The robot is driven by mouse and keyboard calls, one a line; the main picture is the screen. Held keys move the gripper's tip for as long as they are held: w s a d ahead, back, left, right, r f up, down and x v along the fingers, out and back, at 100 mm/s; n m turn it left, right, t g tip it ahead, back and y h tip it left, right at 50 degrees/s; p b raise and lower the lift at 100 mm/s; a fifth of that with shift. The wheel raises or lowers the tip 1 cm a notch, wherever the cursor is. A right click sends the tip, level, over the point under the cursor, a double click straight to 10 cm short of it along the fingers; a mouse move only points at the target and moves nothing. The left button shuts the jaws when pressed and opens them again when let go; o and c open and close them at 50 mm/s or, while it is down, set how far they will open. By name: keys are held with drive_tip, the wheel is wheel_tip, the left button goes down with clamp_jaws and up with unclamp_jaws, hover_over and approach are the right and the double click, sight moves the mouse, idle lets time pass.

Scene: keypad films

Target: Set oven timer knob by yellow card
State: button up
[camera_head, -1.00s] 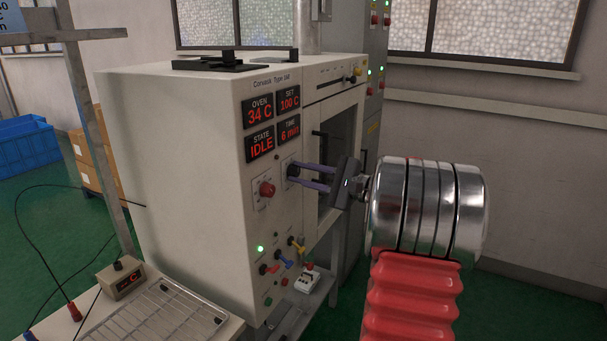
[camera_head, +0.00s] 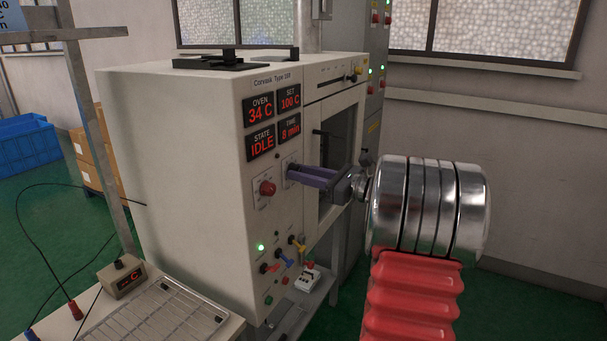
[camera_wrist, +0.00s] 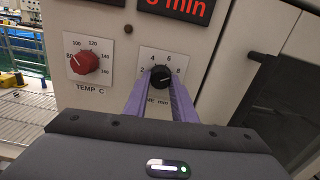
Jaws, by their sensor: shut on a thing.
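The black timer knob (camera_wrist: 160,75) sits on a white dial plate marked 2, 4, 6, 8 in the wrist view. My gripper (camera_wrist: 161,84) has its two purple fingers closed around the knob's sides. In the head view my gripper (camera_head: 293,173) reaches the oven's front panel from the right, and the fingers hide the knob there. The time display (camera_head: 290,129) reads 8 min. The oven (camera_head: 170,160) shows 34 C, set 100 C and state IDLE. I see no yellow card in either view.
A red temperature knob (camera_wrist: 83,61) sits just left of the timer dial. The oven door (camera_head: 338,150) is close on the right. A wire rack (camera_head: 165,318) lies on the bench at front left.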

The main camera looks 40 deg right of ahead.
drive_tip(key=shift+d+f+m, duration=0.1)
drive_tip(key=shift+f+m, duration=0.2)
drive_tip(key=shift+m, duration=0.3)
drive_tip(key=o, duration=1.1)
drive_tip(key=shift+r, duration=0.15)
drive_tip(key=shift+c, duration=0.2)
drive_tip(key=shift+s, duration=0.1)
drive_tip(key=v, duration=1.3)
drive_tip(key=shift+s, duration=0.35)
